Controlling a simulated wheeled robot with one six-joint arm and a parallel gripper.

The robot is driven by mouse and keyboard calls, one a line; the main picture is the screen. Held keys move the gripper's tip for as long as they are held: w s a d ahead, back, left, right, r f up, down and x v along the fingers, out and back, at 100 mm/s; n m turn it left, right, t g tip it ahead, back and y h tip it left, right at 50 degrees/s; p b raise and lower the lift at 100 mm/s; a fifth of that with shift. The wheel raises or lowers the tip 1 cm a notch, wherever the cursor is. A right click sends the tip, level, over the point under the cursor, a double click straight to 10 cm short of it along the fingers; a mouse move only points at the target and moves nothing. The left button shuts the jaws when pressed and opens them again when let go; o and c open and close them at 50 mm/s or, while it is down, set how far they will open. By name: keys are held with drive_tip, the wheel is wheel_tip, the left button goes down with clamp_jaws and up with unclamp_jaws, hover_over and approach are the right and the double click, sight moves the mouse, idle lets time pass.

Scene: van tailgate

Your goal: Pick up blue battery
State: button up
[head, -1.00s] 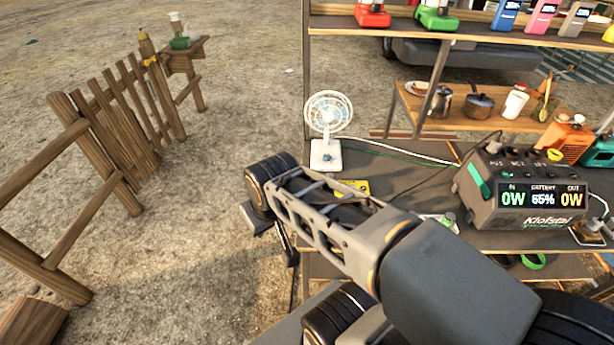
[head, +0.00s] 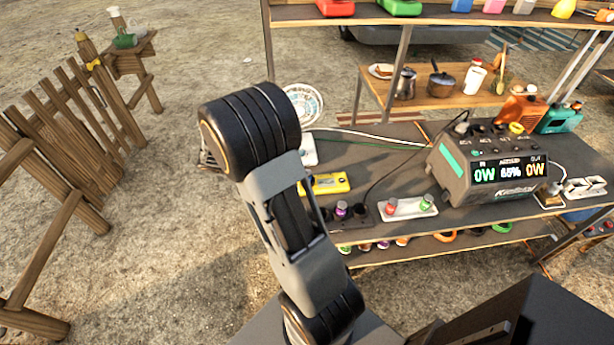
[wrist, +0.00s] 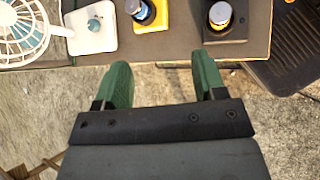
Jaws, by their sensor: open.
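In the wrist view, my gripper (wrist: 163,65) is open and empty, its two green fingers spread apart just short of the table edge. Beyond the left finger, another dark bluish cylinder (wrist: 144,10) stands in a yellow holder (wrist: 182,14). In the head view, my arm covers much of the table's left end. The yellow holder shows there (head: 328,183), and a dark holder with a purple-topped battery (head: 342,209) is beside it. My fingers are hidden there.
A white fan (head: 306,104) stands at the table's left end, partly behind my arm. A large power station (head: 485,165) fills the right side. Shelves rise behind. Open ground lies left, up to a wooden fence (head: 60,130).

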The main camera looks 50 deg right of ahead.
sight(307, 172)
drive_tip(key=shift+s+d+f+n+g+h+p, duration=0.2)
drive_tip(key=shift+d+f+n+h+p, duration=0.45)
drive_tip(key=shift+d+f, duration=1.85)
drive_tip(key=shift+s+d+f+n+g+h+p, duration=0.25)
drive_tip(key=shift+d+f+n, duration=1.05)
drive_tip(key=shift+d, duration=2.1)
drive_tip(key=shift+s+d+f+n+t+h+p, duration=0.1)
drive_tip(key=shift+d+f+n+h+p, duration=0.4)
drive_tip(key=shift+d+f, duration=2.2)
drive_tip(key=shift+d+r, duration=0.25)
drive_tip(key=shift+r, duration=0.05)
drive_tip(key=shift+c, duration=0.2)
drive_tip(key=c, duration=1.1)
